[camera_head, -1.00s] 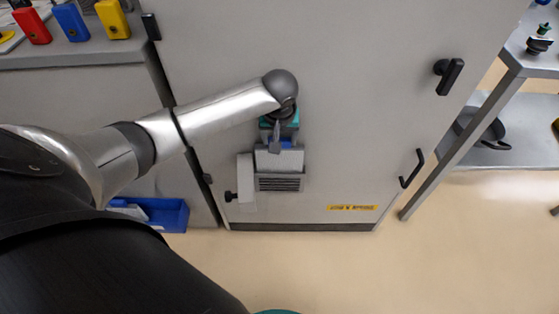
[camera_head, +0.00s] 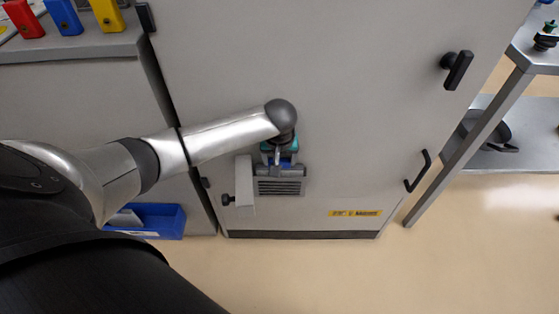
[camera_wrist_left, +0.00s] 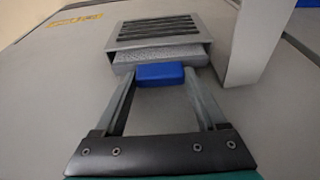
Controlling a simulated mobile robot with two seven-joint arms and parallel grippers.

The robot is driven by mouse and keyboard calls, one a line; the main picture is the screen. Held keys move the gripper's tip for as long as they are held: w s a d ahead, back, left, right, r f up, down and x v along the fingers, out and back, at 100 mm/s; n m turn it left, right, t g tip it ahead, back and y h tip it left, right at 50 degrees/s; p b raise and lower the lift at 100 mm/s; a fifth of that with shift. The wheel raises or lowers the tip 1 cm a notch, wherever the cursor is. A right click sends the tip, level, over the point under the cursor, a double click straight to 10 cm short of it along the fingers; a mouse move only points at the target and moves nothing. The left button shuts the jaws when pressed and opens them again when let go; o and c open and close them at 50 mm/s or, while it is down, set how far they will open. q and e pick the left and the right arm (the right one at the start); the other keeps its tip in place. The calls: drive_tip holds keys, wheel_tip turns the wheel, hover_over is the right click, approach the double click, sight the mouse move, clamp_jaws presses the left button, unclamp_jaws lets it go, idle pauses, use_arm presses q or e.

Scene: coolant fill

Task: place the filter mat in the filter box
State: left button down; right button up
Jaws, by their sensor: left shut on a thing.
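The filter box (camera_head: 279,187), a grey housing with a slatted grille, is fixed low on the cabinet front. It also shows in the left wrist view (camera_wrist_left: 118,45). The filter mat (camera_wrist_left: 160,54) is speckled grey with a blue tab (camera_wrist_left: 160,74). In the left wrist view its far part is inside the box's opening, and a strip and the tab stick out. My left gripper (camera_head: 285,165) is just above the box in the head view. It is shut on the blue tab (camera_wrist_left: 160,74). How deep the mat sits is hidden. My right gripper is not in view.
A grey flap with a black knob (camera_head: 228,199) stands out left of the box. Black handles (camera_head: 456,70) are on the cabinet's right side. A blue bin (camera_head: 150,221) is at lower left. A metal shelf (camera_head: 520,110) with a dark pan stands at right.

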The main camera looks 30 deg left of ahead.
use_arm(q)
drive_tip(key=shift+f, duration=0.1)
unclamp_jaws()
idle(0.4)
drive_tip(key=shift+r, duration=0.25)
drive_tip(key=shift+p+v, duration=3.4)
drive_tip(key=shift+v, duration=2.45)
drive_tip(key=s+d+f+m+h, duration=0.1)
drive_tip(key=s+d+f+m, duration=0.1)
drive_tip(key=s+d+f, duration=0.35)
drive_tip(key=s+d+f+m+h, duration=0.1)
drive_tip(key=s+d+f+m, duration=0.15)
drive_tip(key=f, duration=0.65)
drive_tip(key=s+f+m, duration=0.2)
drive_tip(key=s+f, duration=0.2)
drive_tip(key=s, duration=0.3)
drive_tip(key=s+d+f+m, duration=0.1)
drive_tip(key=s+f+m, duration=0.1)
drive_tip(key=s+f, duration=0.2)
drive_tip(key=s, duration=0.3)
drive_tip(key=shift+f+g, duration=0.3)
drive_tip(key=shift+f, duration=0.1)
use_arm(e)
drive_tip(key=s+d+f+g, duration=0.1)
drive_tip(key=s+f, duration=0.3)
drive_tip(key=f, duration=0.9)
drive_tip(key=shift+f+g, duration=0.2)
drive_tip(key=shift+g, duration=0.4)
